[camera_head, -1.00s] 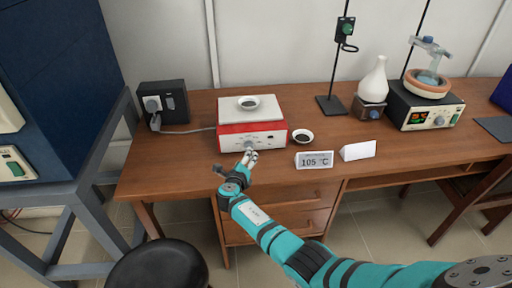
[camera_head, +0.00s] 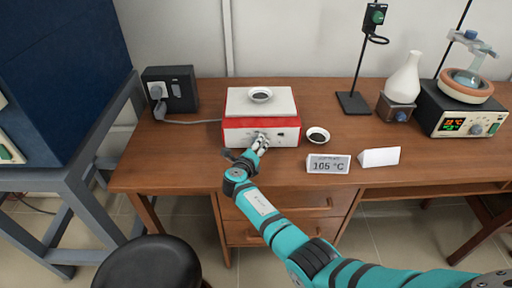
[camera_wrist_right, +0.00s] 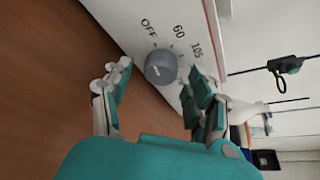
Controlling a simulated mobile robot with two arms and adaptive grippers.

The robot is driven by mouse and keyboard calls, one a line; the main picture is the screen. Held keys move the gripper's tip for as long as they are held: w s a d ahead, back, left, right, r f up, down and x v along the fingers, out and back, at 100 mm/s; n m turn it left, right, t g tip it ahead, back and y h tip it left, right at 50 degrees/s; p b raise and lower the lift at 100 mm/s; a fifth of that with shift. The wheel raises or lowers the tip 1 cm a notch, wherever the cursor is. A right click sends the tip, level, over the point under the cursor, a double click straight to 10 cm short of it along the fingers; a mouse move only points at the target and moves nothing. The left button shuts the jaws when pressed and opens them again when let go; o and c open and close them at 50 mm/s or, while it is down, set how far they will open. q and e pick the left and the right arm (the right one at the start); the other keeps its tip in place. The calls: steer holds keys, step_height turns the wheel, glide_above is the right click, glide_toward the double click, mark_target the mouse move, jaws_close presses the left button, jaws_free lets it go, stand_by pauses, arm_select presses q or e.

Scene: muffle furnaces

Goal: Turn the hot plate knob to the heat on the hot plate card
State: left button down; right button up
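The hot plate (camera_head: 262,132) is a white-topped box with a red-edged front, on the wooden desk. Its grey round knob (camera_wrist_right: 161,67) shows in the right wrist view, with OFF, 60 and 105 printed around it. A pale mark shows on the knob's face; I cannot tell for sure which label it points to. My right gripper (camera_head: 261,144) is at the hot plate's front. In the right wrist view its fingers (camera_wrist_right: 157,88) are apart, one on each side of the knob, with no clear contact. The hot plate card (camera_head: 328,165) reads 105 °C. My left gripper is out of view.
A white dish (camera_head: 260,95) sits on the hot plate and another dish with dark contents (camera_head: 318,136) beside it. A blank folded card (camera_head: 380,157) stands right of the hot plate card. A stand (camera_head: 354,102), flask (camera_head: 403,78) and heating bath (camera_head: 458,110) are farther right. A black stool (camera_head: 150,265) is in front.

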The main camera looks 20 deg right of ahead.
steer(key=c, duration=1.1)
steer(key=shift+o, duration=0.2)
steer(key=shift+d+r+m+y+p, duration=0.15)
steer(key=shift+m+y+p, duration=0.2)
steer(key=shift+p, duration=0.4)
steer(key=shift+r+m+y+p, duration=0.1)
steer(key=shift+m+y+p, duration=0.35)
steer(key=shift+m+p, duration=0.55)
steer(key=shift+d+m+y+p, duration=0.15)
steer(key=shift+m+y+p, duration=0.75)
steer(key=shift+m+p, duration=0.3)
steer(key=shift+m+y, duration=0.4)
steer(key=shift+m, duration=0.15)
steer(key=shift+s+f+m+t+y, duration=0.1)
steer(key=shift+f+m+t+y, duration=0.2)
steer(key=shift+m+y, duration=0.25)
steer(key=shift+d+m+y, duration=0.1)
steer(key=shift+m+y, duration=0.35)
steer(key=shift+m, duration=0.4)
steer(key=shift+m+t+y+b, duration=0.45)
steer(key=shift+m+t+y, duration=0.05)
steer(key=shift+m, duration=0.3)
